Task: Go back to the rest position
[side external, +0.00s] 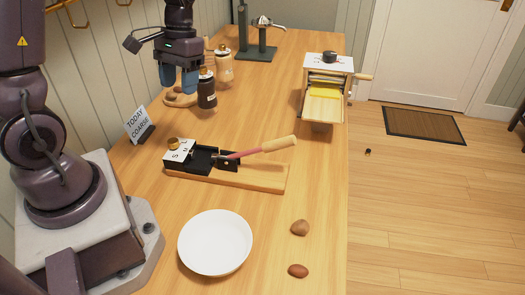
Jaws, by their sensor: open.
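My gripper (178,80) has blue fingers that point down and stand apart. It is in the upper left of the side external view, over the back left part of the wooden table (270,110). Nothing shows between the fingers. A dark jar (207,95) stands just right of the fingers in the picture. A round wooden board (180,98) with small brown items lies below and behind them. I cannot tell how high the fingertips are above it.
A lever tool on a wooden board (260,178), a white bowl (215,243) and two nuts (300,228) are nearer. A small sign (138,124) stands left. A crank machine (325,90) is at the right edge. A green stand (257,52) is at the back. The table's middle is clear.

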